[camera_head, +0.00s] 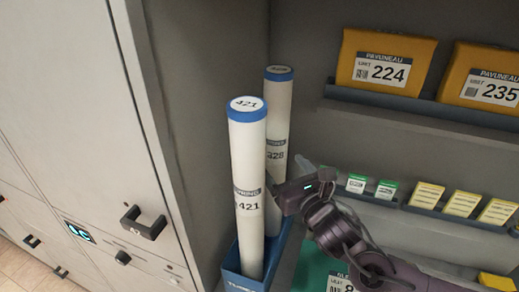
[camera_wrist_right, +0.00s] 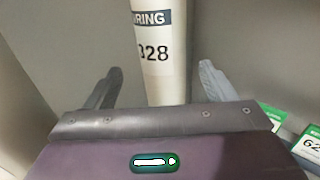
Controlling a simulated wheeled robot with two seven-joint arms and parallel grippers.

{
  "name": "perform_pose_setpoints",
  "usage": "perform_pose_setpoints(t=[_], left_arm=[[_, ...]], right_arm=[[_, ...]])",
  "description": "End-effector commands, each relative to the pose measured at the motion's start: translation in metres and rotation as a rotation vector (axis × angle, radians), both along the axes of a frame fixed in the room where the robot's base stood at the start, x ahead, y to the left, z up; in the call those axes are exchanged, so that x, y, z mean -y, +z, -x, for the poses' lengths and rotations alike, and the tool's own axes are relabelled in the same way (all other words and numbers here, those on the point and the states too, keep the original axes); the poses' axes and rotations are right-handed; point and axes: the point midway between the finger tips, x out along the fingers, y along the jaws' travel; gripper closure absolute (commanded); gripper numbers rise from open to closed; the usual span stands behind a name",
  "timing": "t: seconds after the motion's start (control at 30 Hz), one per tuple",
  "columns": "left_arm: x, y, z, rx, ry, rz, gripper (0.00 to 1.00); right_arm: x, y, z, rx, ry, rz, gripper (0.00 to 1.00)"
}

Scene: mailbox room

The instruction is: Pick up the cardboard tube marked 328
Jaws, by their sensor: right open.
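The cardboard tube marked 328 (camera_head: 277,120) is white with a blue cap and stands upright behind the tube marked 421 (camera_head: 246,190), which hides part of it in the head view. Both stand in a blue holder (camera_head: 240,281). My right gripper (camera_head: 276,185) is close to the 328 tube in the head view. In the right wrist view the 328 tube (camera_wrist_right: 160,55) shows upright between the two open fingers of my right gripper (camera_wrist_right: 160,80), a little beyond the tips or level with them; I cannot tell which. My left gripper is not in view.
A grey cabinet (camera_head: 85,100) with a dark handle (camera_head: 143,222) stands at the left. On the right, shelves hold yellow parcels marked 224 (camera_head: 385,72) and 235 (camera_head: 487,90), above a row of small green and yellow cards (camera_head: 425,196). A green item (camera_head: 312,270) lies low beside the holder.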

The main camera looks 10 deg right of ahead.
Motion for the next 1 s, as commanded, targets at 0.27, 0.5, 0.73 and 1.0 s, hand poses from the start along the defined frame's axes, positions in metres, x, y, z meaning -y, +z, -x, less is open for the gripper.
perform_pose_setpoints(t=[0.27,0.5,0.73,1.0], left_arm=[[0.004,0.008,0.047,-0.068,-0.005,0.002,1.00],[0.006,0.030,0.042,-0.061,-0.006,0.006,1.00],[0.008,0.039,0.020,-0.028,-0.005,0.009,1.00],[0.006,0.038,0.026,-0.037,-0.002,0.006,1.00]], right_arm=[[-0.004,0.003,-0.025,0.001,-0.001,-0.002,0.23],[-0.003,0.003,-0.055,0.000,-0.001,-0.001,0.23],[-0.007,-0.001,-0.077,0.000,0.000,-0.002,0.23],[-0.007,-0.003,-0.078,-0.001,0.001,-0.001,0.26]])
